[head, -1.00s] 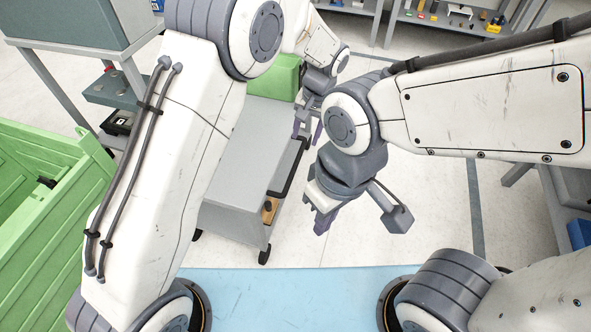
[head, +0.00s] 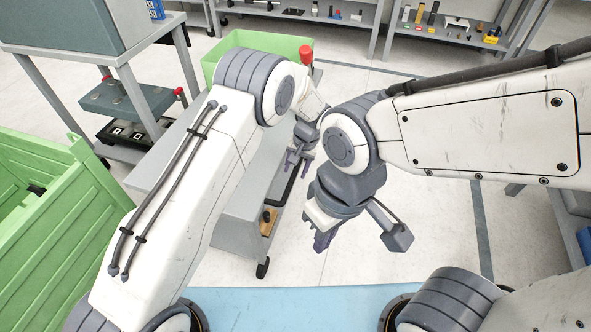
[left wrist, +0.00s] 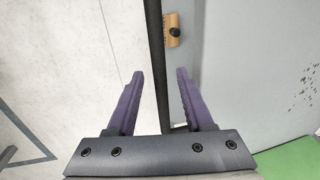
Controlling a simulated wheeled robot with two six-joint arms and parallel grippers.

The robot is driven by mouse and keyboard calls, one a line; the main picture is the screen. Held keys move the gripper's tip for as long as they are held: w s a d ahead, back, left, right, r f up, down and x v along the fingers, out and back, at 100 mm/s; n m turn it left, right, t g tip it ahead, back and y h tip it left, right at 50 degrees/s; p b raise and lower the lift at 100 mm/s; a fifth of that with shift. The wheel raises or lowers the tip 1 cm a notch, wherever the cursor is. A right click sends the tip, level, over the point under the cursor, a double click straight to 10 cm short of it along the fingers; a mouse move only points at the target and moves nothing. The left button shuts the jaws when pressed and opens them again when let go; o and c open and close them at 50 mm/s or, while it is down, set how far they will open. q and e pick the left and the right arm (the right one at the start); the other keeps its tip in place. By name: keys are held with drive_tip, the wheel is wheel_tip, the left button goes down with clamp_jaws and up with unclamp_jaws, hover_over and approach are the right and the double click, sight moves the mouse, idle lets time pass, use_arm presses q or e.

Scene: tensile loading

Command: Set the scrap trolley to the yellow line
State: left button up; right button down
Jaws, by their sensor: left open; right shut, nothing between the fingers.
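The scrap trolley (head: 232,222) is a grey cart left of the middle in the head view, with a green bin (head: 243,42) at its far end. Its black handle bar (head: 285,192) runs along its right side. My left gripper (head: 298,166) is open at that bar. In the left wrist view the bar (left wrist: 153,45) passes between the spread purple fingers (left wrist: 160,78); I cannot tell how deep it sits. My right gripper (head: 322,240) is shut and empty, nearer me and right of the trolley. My left arm hides part of the trolley. No yellow line shows.
A green crate (head: 62,215) stands at the left. A grey bench (head: 85,50) is behind it. Shelves with small parts (head: 440,35) line the back. A blue mat (head: 290,305) lies in front. Pale floor with a dark line (head: 481,220) is open at the right.

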use_arm(q)
drive_tip(key=shift+f, duration=0.1)
clamp_jaws()
idle(1.4)
